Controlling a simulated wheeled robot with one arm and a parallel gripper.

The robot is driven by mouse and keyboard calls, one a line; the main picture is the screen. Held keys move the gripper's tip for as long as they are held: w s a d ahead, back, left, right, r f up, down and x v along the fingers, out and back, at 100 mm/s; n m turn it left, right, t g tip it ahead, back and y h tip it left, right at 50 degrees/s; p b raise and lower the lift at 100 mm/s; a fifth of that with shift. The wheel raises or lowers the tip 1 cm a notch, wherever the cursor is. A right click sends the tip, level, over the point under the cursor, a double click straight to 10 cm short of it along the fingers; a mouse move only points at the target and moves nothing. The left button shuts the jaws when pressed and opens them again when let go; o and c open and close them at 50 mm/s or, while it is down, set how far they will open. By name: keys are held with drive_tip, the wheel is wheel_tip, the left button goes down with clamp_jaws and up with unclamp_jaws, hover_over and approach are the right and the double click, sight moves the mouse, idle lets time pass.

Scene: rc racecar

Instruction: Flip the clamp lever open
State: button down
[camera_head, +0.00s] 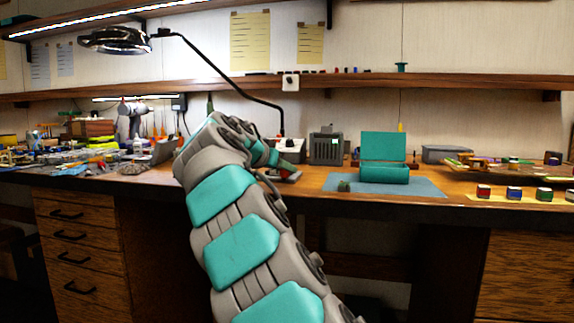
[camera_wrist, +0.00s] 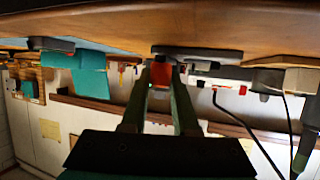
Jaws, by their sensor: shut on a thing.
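In the wrist view, which is upside down, my gripper (camera_wrist: 161,76) has its two dark fingers on either side of an orange-red piece, which looks like the clamp lever (camera_wrist: 161,73). The gripper is shut on it. A dark grey clamp body (camera_wrist: 197,52) lies against the wooden bench top just beyond the fingertips. In the head view, a red part (camera_head: 291,175) shows beside the end of my arm at the bench's front area. My arm hides most of the clamp there, and the fingertips cannot be made out. The lever's exact angle is unclear.
A teal open box (camera_head: 384,174) stands on a blue-grey mat (camera_head: 430,188) to the right. A grey device (camera_head: 326,148) stands behind the clamp area. A lamp arm (camera_head: 235,82) reaches over the bench. Tools and parts crowd the left side.

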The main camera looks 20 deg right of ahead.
drive_tip(key=shift+w+a, duration=0.1)
drive_tip(key=shift+a, duration=0.05)
idle(0.3)
drive_tip(key=shift+r, duration=0.1)
drive_tip(key=c, duration=0.7)
unclamp_jaws()
drive_tip(key=shift+g, duration=0.3)
drive_tip(key=shift+o, duration=0.2)
drive_tip(key=v, duration=0.7)
drive_tip(key=shift+s+a, duration=0.2)
drive_tip(key=shift+a, duration=0.1)
